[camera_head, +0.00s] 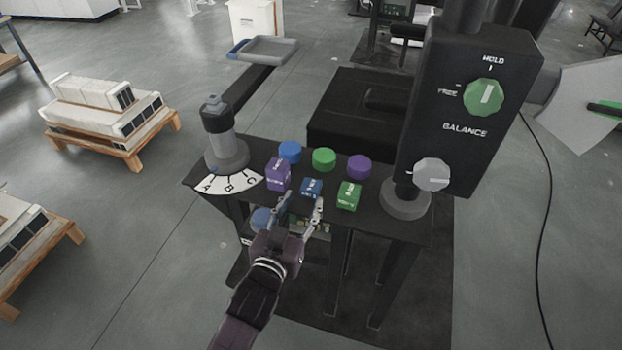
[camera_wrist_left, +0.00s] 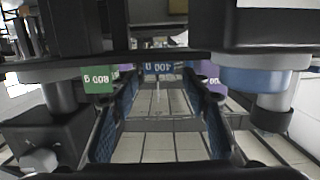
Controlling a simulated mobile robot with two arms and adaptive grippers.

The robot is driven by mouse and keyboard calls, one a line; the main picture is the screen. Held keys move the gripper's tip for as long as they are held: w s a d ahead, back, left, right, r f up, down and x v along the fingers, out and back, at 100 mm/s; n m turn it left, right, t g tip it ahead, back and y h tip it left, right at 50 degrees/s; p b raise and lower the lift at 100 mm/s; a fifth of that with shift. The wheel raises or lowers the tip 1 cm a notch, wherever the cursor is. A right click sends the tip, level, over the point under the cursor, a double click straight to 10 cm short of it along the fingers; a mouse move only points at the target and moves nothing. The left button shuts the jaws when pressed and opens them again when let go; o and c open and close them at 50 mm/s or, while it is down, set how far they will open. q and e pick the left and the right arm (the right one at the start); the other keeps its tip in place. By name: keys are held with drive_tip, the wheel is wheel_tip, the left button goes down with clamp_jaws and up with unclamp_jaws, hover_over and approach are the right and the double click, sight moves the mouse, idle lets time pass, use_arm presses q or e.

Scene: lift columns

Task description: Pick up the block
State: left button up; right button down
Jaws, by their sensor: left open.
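A row of three labelled blocks sits near the front edge of a dark table: purple (camera_head: 278,174), blue (camera_head: 312,187) and green (camera_head: 348,195). My left gripper (camera_head: 302,200) is open and empty at the table's front edge, its fingers pointing towards the blue block. The left wrist view looks upside down. There the blue block (camera_wrist_left: 160,68) shows between and beyond the open fingers, with the green block (camera_wrist_left: 98,84) left and the purple block (camera_wrist_left: 212,86) right. I see no contact with any block. My right gripper is not in view.
Blue (camera_head: 290,151), green (camera_head: 324,159) and purple (camera_head: 359,166) round pieces stand behind the blocks. A grey post with an A-B-C dial (camera_head: 228,184) is at left. A black balance box (camera_head: 468,110) with knobs rises at right. Pallets (camera_head: 110,125) are on the floor.

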sight(310, 187)
use_arm(q)
drive_tip(key=shift+w+d, duration=0.15)
drive_tip(key=shift+w, duration=0.35)
drive_tip(key=shift+w+d, duration=0.25)
drive_tip(key=shift+w, duration=0.25)
drive_tip(key=shift+w+d+p, duration=0.15)
drive_tip(key=shift+w+p, duration=0.2)
drive_tip(key=x, duration=0.3)
drive_tip(key=shift+w+p, duration=0.2)
drive_tip(key=shift+p, duration=0.1)
drive_tip(key=shift+w+d+f, duration=0.1)
drive_tip(key=shift+w+d, duration=0.05)
drive_tip(key=shift+w, duration=0.2)
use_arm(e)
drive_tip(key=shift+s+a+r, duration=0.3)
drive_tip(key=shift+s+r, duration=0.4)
use_arm(q)
drive_tip(key=shift+c, duration=0.5)
drive_tip(key=c, duration=1)
clamp_jaws()
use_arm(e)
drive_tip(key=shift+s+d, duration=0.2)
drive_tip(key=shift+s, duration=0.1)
